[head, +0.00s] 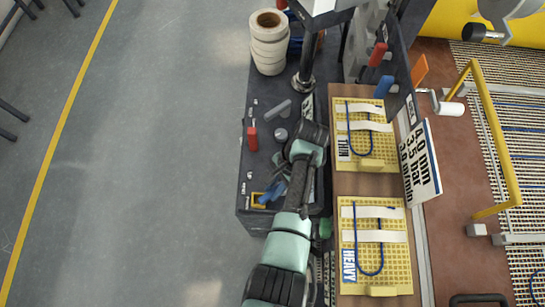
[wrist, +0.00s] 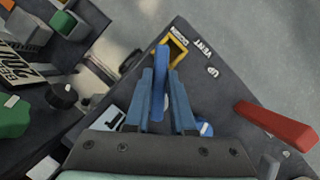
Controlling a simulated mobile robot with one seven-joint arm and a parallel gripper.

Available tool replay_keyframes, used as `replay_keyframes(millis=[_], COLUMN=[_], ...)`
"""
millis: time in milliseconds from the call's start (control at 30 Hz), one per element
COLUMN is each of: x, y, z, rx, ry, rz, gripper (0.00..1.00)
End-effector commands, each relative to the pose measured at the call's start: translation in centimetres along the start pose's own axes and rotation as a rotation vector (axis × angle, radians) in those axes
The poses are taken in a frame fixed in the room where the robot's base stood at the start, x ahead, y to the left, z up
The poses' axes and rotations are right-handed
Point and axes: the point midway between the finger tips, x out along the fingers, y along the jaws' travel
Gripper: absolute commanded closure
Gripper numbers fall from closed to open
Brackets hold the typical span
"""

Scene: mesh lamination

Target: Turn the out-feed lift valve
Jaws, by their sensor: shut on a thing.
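The out-feed lift valve shows as a blue lever (wrist: 161,78) in the wrist view. It points up the picture towards a small yellow frame (wrist: 178,46) on the dark panel. My gripper (wrist: 161,75) is shut on the lever, with one blue-grey finger on each side of it. White lettering reading UP and VENT lies to the right of the yellow frame. In the head view my gripper (head: 271,192) is low over the near left corner of the dark bench, beside the yellow frame. The valve's base is hidden by my fingers and palm.
A red lever (wrist: 276,125) stands right of my gripper; it also shows in the head view (head: 253,138). A green knob (wrist: 14,116) and a black knob (wrist: 61,95) sit to the left. Two yellow mesh boards (head: 375,240) lie right of my arm.

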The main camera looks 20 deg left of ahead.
Motion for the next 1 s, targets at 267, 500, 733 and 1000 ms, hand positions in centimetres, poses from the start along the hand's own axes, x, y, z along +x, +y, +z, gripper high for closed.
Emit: replay_keyframes(millis=[267, 500, 733, 1000], x=[-0.08, -0.07, -0.06, -0.02], y=[0.1, 0.12, 0.11, 0.11], z=[-0.05, -0.04, -0.03, -0.01], rx=[-0.04, -0.044, -0.043, -0.041], ry=[0.003, 0.003, 0.002, 0.001], rz=[0.018, 0.02, 0.019, 0.018], gripper=[1.0, 1.0, 0.58, 0.47])
